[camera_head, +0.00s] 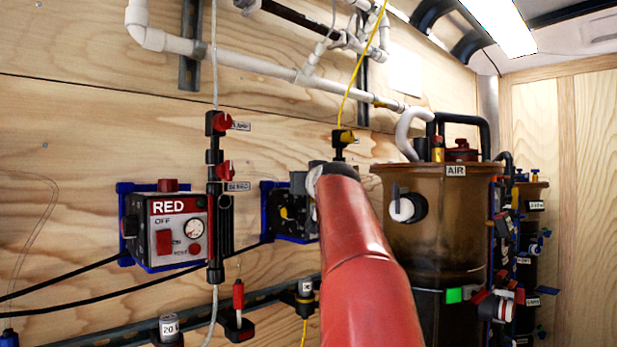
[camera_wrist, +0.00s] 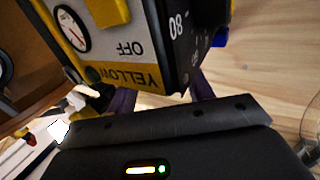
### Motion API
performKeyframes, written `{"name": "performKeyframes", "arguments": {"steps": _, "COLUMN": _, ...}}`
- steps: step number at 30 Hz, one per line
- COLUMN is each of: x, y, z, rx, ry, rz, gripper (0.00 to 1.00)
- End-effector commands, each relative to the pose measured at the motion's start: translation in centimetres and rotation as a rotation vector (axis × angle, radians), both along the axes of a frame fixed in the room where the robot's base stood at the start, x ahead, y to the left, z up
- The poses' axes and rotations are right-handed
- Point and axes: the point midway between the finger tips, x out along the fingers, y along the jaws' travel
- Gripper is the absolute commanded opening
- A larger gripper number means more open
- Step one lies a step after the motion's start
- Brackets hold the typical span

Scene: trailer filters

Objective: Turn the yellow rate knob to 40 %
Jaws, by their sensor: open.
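The yellow unit shows upside down in the wrist view, with a front label reading YELLOW (camera_wrist: 128,76), OFF lettering and a round gauge (camera_wrist: 72,28). Its dark side face (camera_wrist: 172,40) carries scale marks, with 80 readable. My gripper (camera_wrist: 162,97) is open, its two dark fingers apart near the unit's labelled edge; contact cannot be told. In the head view a dark side face with a small yellow knob-like part (camera_head: 286,213) shows left of my red arm, which hides most of that unit and my fingers. The knob's setting is not readable.
A RED control box (camera_head: 178,228) on a blue bracket is on the wooden wall to the left. Vertical black fittings with red valves (camera_head: 224,170) stand between. A brown AIR tank (camera_head: 440,215) is close right of my arm. Hoses and cables run along the wall.

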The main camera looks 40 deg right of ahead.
Motion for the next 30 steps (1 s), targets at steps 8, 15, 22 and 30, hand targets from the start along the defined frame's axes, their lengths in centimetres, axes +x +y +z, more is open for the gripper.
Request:
{"name": "performKeyframes", "arguments": {"steps": 8, "x": 0.43, "y": -0.17, "z": -0.05, "rx": 0.0, "ry": 0.0, "rz": 0.001, "gripper": 0.52}}
{"name": "performKeyframes", "arguments": {"steps": 15, "x": 0.4, "y": -0.16, "z": -0.05, "rx": 0.0, "ry": 0.0, "rz": 0.0, "gripper": 0.27}}
{"name": "performKeyframes", "arguments": {"steps": 22, "x": 0.39, "y": -0.2, "z": -0.11, "rx": 0.001, "ry": 0.0, "rz": 0.002, "gripper": 0.07}}
{"name": "performKeyframes", "arguments": {"steps": 30, "x": 0.27, "y": -0.84, "z": -0.61, "rx": 0.005, "ry": -0.002, "rz": 0.124, "gripper": 0.07}}
